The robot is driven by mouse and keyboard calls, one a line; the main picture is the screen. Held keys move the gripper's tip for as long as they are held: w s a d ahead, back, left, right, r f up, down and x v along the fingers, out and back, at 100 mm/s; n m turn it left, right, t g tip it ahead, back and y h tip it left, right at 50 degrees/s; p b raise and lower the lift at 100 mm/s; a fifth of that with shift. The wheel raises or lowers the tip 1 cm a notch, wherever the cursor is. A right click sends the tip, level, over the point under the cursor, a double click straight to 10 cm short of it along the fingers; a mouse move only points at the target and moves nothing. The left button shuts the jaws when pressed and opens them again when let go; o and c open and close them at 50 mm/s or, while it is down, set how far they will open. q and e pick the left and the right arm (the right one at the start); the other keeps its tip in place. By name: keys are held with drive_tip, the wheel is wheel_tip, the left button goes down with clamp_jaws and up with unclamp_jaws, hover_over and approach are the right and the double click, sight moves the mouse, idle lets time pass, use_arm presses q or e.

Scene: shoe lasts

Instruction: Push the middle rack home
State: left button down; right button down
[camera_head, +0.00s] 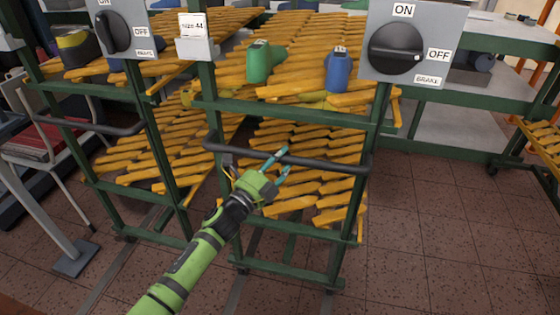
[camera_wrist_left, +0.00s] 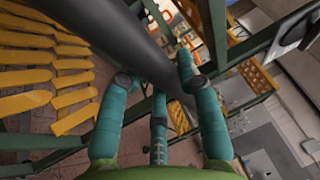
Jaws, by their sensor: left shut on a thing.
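The middle rack (camera_head: 378,130) is a green-framed rack with yellow slatted shelves. A black handle bar (camera_head: 335,166) crosses its front, and the bar also shows in the left wrist view (camera_wrist_left: 110,38). My left gripper (camera_head: 282,164) has teal fingers and is shut on this bar, left of its middle. In the left wrist view its fingers (camera_wrist_left: 168,84) lie around the bar. A brake switch (camera_head: 397,49) with a black knob sits at the rack's upper right; the knob seems to point toward OFF. My right gripper is in neither view.
A green last (camera_head: 259,62) and a blue last (camera_head: 338,70) stand on the middle rack's upper shelf. A similar rack (camera_head: 75,104) stands close on the left, with its own switch (camera_head: 122,28). Tiled floor (camera_head: 430,225) is open at the front right.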

use_arm(q)
drive_tip(key=shift+w+r, duration=0.15)
drive_tip(key=shift+r, duration=0.2)
drive_tip(key=c, duration=0.9)
unclamp_jaws()
drive_tip(key=shift+c, duration=0.2)
drive_tip(key=shift+o, duration=0.5)
drive_tip(key=shift+w+f, duration=0.1)
drive_tip(key=shift+d+f, duration=0.1)
drive_tip(key=shift+f, duration=0.05)
drive_tip(key=shift+s+a+f, duration=0.2)
drive_tip(key=shift+s+a, duration=0.2)
drive_tip(key=shift+a, duration=0.05)
drive_tip(key=v, duration=1)
drive_tip(key=shift+s+a, duration=0.2)
drive_tip(key=shift+s, duration=0.15)
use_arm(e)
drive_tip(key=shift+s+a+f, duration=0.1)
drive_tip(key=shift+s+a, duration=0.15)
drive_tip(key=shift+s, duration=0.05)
